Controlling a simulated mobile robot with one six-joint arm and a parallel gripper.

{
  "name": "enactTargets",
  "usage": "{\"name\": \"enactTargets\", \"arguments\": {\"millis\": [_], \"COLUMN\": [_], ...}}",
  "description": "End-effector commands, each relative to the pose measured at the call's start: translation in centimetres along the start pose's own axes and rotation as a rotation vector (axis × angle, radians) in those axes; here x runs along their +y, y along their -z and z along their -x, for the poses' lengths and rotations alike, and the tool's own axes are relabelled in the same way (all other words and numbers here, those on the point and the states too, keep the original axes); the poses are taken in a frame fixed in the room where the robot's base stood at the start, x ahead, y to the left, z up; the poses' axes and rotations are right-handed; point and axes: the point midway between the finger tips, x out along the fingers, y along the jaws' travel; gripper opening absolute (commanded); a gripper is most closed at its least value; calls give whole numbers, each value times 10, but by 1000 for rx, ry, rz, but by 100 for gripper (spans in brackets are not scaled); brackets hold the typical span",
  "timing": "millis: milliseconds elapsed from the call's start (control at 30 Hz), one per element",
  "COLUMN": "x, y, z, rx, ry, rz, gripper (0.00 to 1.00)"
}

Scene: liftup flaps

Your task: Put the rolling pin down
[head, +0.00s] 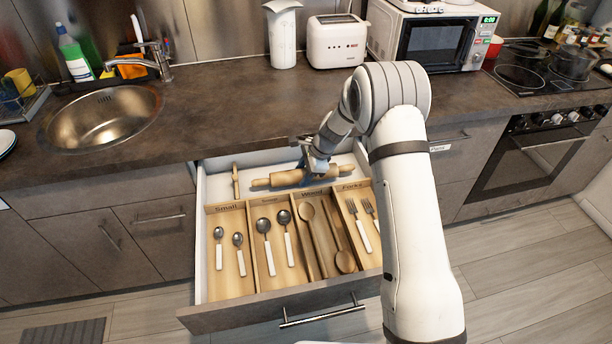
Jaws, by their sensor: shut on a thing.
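The wooden rolling pin (284,178) lies level across the back of the open drawer (199,245), behind the cutlery organiser. My gripper (318,168) is over its right half and shut on it. The arm hides part of the pin and the fingertips. I cannot tell whether the pin touches the drawer floor.
The organiser (228,282) holds spoons, wooden spoons and forks in labelled compartments. A small wooden utensil (235,182) stands near the drawer's back left. The worktop (235,108) edge runs just behind the drawer. A toaster (336,42), microwave (432,40) and sink (103,120) are further back.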

Motion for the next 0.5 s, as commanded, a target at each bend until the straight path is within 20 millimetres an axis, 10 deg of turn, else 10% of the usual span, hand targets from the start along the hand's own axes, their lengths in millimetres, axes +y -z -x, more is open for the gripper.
{"name": "enactTargets", "arguments": {"millis": [433,467,500], "x": [3,3,3], "y": [6,5,5], "z": [-15,-14,-14], "rx": [0,0,0], "ry": [0,0,-1], "rz": [2,2,2], "gripper": [8,45,48]}}
